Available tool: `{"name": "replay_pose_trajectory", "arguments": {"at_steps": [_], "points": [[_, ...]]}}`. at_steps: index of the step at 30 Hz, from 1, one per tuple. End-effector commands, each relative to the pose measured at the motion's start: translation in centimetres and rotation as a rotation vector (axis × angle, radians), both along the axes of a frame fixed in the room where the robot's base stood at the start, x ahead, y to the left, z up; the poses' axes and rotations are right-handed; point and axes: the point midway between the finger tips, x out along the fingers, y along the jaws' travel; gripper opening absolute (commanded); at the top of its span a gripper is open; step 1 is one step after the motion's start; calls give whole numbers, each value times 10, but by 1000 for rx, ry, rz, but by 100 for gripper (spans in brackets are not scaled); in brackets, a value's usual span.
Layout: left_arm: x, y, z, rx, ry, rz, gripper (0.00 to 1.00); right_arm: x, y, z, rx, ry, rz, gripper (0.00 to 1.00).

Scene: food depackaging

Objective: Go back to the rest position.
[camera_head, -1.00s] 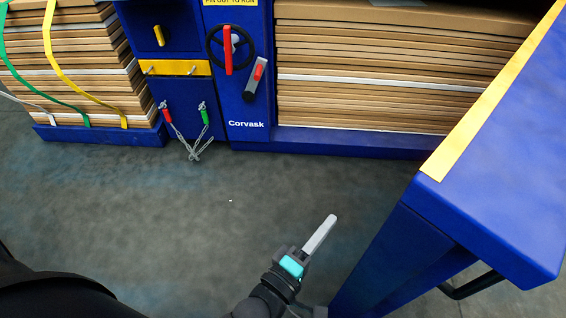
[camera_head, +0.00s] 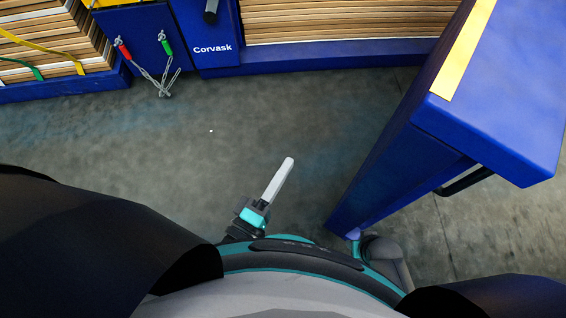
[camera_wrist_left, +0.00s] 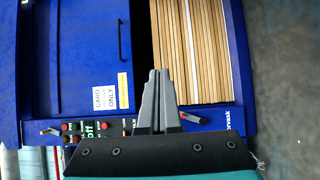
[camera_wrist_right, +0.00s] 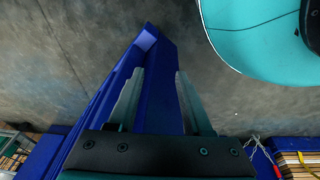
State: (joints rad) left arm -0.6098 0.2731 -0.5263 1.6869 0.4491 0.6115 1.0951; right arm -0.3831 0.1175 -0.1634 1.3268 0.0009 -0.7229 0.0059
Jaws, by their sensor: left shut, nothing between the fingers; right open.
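My left gripper (camera_head: 279,182) shows in the head view as pale grey fingers with a teal block behind them. It is above the bare floor, just in front of my base. In the left wrist view its fingers (camera_wrist_left: 158,74) are pressed together with nothing between them. My right gripper (camera_wrist_right: 156,73) shows in the right wrist view with its two grey fingers apart and empty. Part of a blue frame appears behind and between them; I cannot tell the distance. I cannot make out the right gripper in the head view.
A blue bench (camera_head: 500,110) with a yellow edge stands close on the right. A blue machine (camera_head: 140,40) marked Corvask, with stacked cardboard (camera_head: 340,20), stands ahead. Clips on chains (camera_head: 160,75) hang from it. The floor (camera_head: 150,150) between is clear.

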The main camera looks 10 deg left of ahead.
Motion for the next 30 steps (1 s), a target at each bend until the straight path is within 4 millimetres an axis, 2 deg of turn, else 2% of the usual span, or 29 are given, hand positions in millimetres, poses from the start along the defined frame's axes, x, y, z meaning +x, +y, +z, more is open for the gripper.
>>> {"name": "replay_pose_trajectory", "arguments": {"at_steps": [9,11,13,14,17,22,27,30], "points": [[-4,1,-1,6,1,-1,0,-1,-1,-1,0,0,1,50],[-4,2,-6,31,7,-5,0,-2,-1,-2,-1,1,1,50],[-3,4,-20,105,28,-17,0,-5,-3,-4,-3,4,1,50],[-1,6,-29,154,39,-25,0,-6,-4,-5,-4,3,1,50],[-1,19,-73,383,102,-72,0,-14,-9,-10,-10,7,2,50],[-15,62,-162,841,263,-214,0,-32,-21,-20,-21,11,3,50],[-54,117,-232,1224,453,-432,0,-52,-34,-27,-31,15,4,50],[-84,145,-261,1387,561,-589,0,-62,-41,-29,-37,15,3,50]]}}
